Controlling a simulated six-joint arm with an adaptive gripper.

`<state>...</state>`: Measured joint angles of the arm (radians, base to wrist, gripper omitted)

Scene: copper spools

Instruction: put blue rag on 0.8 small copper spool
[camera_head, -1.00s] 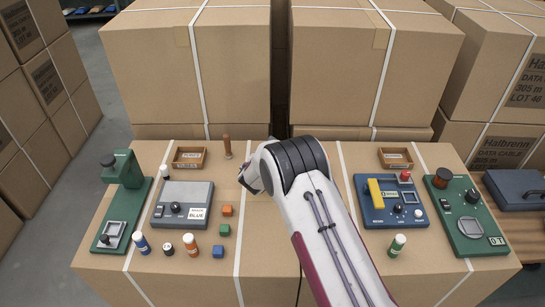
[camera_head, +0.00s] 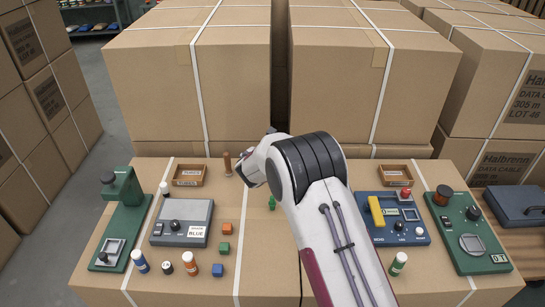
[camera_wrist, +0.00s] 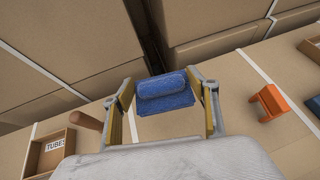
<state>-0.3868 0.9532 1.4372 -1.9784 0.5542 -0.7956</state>
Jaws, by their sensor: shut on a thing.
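A folded blue rag (camera_wrist: 165,98) shows in the wrist view, held between the two fingers of my gripper (camera_wrist: 167,88). The gripper is shut on it, with one finger at each side. The rag is up near the far edge of the carton top, with brown cartons behind it. In the head view the rag and fingers are hidden behind my arm's wrist. I cannot make out a small copper spool in either view.
A wooden tray (camera_wrist: 47,151) and a brown peg (camera_wrist: 88,121) lie left of my gripper. An orange object (camera_wrist: 269,102) stands to the right. A grey device (camera_head: 183,221), a blue device (camera_head: 393,231) and several small blocks and bottles occupy the carton top. Tall cartons stand behind.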

